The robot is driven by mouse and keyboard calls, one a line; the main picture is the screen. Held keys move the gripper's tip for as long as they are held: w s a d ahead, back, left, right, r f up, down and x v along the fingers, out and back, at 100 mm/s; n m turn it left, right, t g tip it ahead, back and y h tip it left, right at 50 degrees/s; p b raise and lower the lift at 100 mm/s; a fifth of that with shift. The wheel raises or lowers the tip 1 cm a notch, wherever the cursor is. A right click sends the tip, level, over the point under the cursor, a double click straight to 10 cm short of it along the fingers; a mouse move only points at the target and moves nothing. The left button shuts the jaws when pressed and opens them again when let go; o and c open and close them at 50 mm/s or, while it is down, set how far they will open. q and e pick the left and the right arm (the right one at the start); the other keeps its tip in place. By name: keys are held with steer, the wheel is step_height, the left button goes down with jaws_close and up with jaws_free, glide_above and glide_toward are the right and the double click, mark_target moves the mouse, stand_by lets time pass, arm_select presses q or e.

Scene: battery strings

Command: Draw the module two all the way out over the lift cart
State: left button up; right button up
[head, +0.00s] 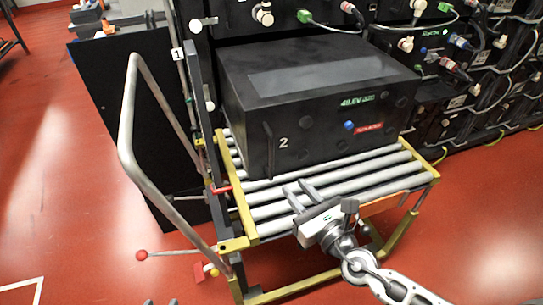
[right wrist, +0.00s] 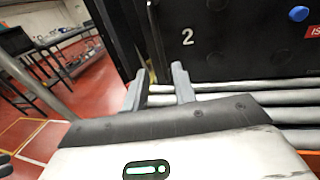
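Module two (head: 318,112) is a black box with a white "2", a green readout and a blue knob on its front. It rests on the rollers of the lift cart (head: 253,225), its back end close to the rack; whether its rear is still inside the slot is hidden. A dark upright handle (head: 268,150) stands at the front's left. My right gripper (head: 298,190) is open and empty, in front of the module and below the handle. The right wrist view shows its fingers (right wrist: 158,85) apart, the handle (right wrist: 155,40) beyond them. My left gripper (head: 160,302) shows only its separated tips at the bottom edge.
The rack (head: 450,70) with more modules, cables and plugs stands behind and to the right. The cart's bent grey push rail (head: 128,110) and a red-knobbed lever (head: 142,255) stick out left. Bare rollers lie in front of the module. Red floor is clear at right.

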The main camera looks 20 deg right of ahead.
mark_target(272, 162)
steer(key=x, duration=1.1)
steer(key=shift+w+a, duration=0.15)
steer(key=shift+w, duration=0.1)
jaws_close()
stand_by(0.9)
